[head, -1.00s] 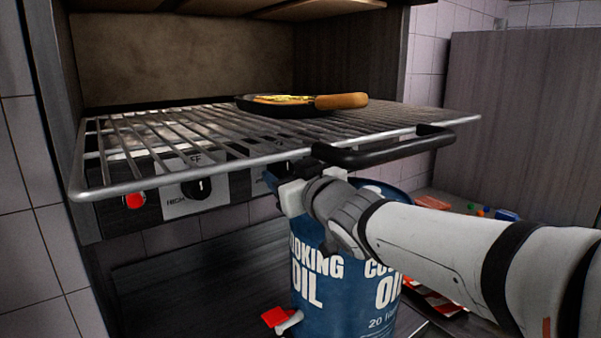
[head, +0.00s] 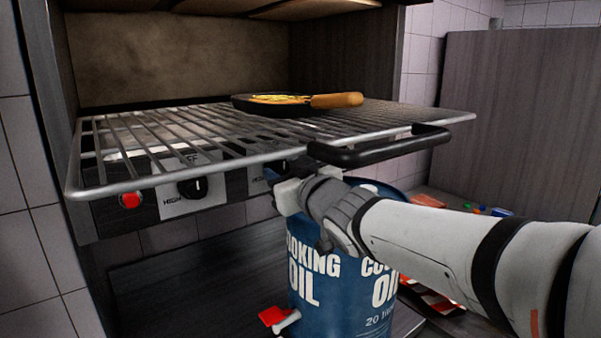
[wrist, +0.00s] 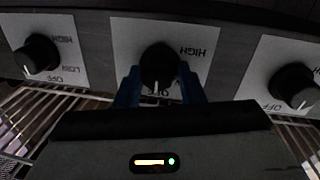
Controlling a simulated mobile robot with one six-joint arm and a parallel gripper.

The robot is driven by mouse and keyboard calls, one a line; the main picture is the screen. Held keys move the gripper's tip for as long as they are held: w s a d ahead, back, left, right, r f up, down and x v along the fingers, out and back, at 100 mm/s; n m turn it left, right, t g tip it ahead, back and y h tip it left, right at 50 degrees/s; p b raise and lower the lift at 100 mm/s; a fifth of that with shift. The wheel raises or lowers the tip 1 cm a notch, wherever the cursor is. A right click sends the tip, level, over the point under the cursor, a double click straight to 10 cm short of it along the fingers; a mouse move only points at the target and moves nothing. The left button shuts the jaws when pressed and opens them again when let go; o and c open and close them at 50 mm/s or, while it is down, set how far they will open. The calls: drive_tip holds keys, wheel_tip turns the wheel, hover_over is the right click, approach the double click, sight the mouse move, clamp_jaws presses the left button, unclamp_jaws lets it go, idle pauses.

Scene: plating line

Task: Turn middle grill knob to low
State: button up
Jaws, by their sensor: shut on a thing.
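The middle grill knob (wrist: 160,66) is black and round, on a white label panel, in the wrist view. My gripper (wrist: 160,88) has its two blue fingers on either side of this knob and is shut on it. The knob's white mark points down in the wrist view, toward the gripper. HIGH reads upside down at its upper right; its other lettering is hidden by the fingers and gripper body. In the head view my gripper (head: 275,172) reaches under the rack to the control panel and largely hides the middle knob.
Other knobs flank it in the wrist view, one at left (wrist: 38,54) and one at right (wrist: 293,86). A wire rack (head: 150,176) with a pan (head: 280,108) juts out above my gripper, with a black handle (head: 380,150). A blue cooking oil drum (head: 335,275) stands below my wrist.

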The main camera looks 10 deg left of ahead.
drive_tip(key=shift+n+b, duration=0.3)
drive_tip(key=shift+b, duration=0.15)
drive_tip(key=shift+f+n+b, duration=0.1)
drive_tip(key=shift+n+b, duration=0.4)
drive_tip(key=shift+b, duration=0.2)
drive_tip(key=n+b, duration=0.3)
drive_tip(key=shift+d+n+y, duration=0.1)
drive_tip(key=shift+n+y, duration=0.2)
drive_tip(key=n+y+b, duration=0.1)
drive_tip(key=n+b, duration=0.2)
drive_tip(key=n, duration=0.1)
drive_tip(key=shift+r+n+b, duration=0.2)
drive_tip(key=shift+n+b, duration=0.55)
drive_tip(key=shift+n, duration=0.85)
drive_tip(key=shift+r, duration=0.1)
